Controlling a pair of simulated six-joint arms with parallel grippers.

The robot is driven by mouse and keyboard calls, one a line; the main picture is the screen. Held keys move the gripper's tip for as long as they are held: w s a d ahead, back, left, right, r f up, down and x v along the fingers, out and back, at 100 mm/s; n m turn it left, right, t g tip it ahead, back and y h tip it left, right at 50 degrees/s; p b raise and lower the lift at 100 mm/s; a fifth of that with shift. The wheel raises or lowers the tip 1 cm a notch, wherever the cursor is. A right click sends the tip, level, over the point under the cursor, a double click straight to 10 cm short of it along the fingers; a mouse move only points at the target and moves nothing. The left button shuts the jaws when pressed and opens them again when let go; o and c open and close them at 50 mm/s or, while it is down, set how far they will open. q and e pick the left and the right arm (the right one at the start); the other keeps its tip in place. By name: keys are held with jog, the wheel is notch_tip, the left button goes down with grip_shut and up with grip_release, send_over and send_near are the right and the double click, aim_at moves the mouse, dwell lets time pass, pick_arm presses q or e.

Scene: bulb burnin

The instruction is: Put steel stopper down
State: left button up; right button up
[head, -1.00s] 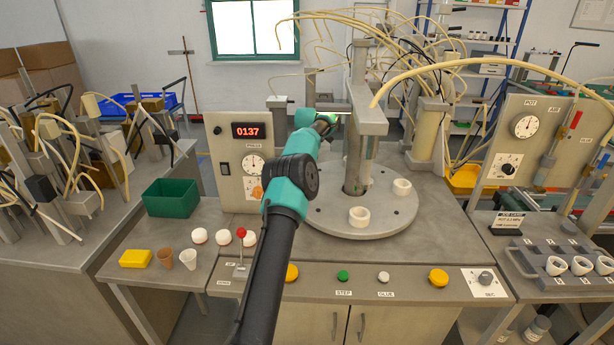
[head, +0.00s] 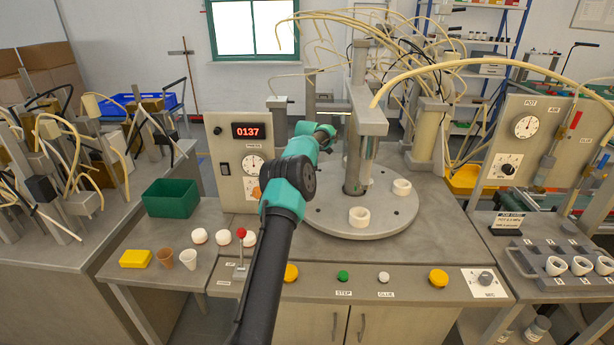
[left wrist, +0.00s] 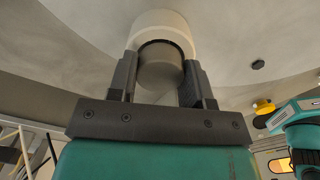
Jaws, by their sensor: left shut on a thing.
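In the left wrist view my left gripper (left wrist: 162,78) is shut on the steel stopper (left wrist: 162,72), a short grey cylinder between the two dark fingers. A white ring-shaped piece (left wrist: 163,24) lies just beyond the stopper, with a dark inner edge around it. I cannot tell whether the stopper sits in it or only in front of it. In the head view my left arm reaches up to the press area, and the fingers and stopper are hidden. My right gripper is in neither view.
A round grey turntable (head: 325,219) carries white rings (head: 359,216) under a press column (head: 354,155). A green bin (head: 171,198), a yellow box (head: 136,258), cups and white-topped pieces stand on the left bench. A red-knobbed lever (head: 240,250) stands by the arm.

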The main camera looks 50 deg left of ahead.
pick_arm(q)
jog(key=o, duration=1)
jog(key=shift+f, duration=0.1)
